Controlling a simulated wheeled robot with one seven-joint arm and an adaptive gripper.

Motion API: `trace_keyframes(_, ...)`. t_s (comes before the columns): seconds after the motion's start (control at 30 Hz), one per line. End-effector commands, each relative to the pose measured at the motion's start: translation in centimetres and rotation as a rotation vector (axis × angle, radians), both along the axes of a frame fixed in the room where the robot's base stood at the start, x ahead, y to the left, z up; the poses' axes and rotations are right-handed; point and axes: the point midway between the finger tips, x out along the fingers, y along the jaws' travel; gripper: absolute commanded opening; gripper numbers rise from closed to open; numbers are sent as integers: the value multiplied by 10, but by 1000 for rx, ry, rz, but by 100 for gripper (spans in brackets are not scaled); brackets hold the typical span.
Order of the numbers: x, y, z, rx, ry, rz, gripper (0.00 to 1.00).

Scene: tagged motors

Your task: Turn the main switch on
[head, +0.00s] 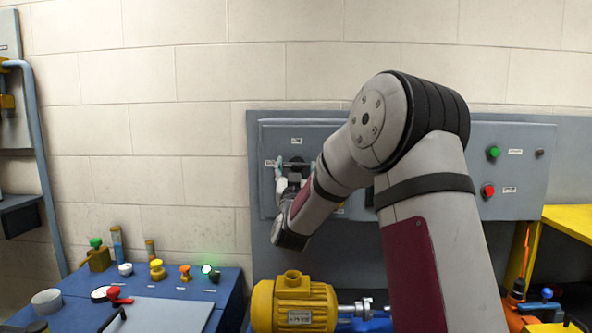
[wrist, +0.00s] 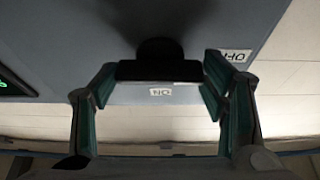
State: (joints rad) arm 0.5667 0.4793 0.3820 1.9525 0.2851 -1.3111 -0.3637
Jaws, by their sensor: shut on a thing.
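The main switch is a black rotary switch on the grey wall panel. In the wrist view its black handle (wrist: 160,71) lies across the picture between my fingertips, in front of a dark round hub. A label reading ON upside down (wrist: 160,92) is just below the handle, and a second label, likely OFF (wrist: 235,55), is to its right. My gripper (head: 294,165) is at the panel's left part in the head view, shut on the handle with a finger at each end. My gripper and arm hide most of the switch there.
The grey panel (head: 520,200) carries a green button (head: 493,153) and a red button (head: 488,190) at right. Below stands a yellow motor (head: 293,305). A blue bench (head: 228,290) at left holds small parts and a lit green lamp (head: 207,269). A yellow table (head: 570,220) is at right.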

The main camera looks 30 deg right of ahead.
Motion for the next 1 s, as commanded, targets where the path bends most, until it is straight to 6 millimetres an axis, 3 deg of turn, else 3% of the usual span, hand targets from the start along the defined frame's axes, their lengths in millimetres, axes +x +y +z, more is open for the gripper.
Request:
trace_keyframes(0.37,3,2,-1,187,-131,1,39)
trace_keyframes(1.0,3,4,0,694,-472,2,39)
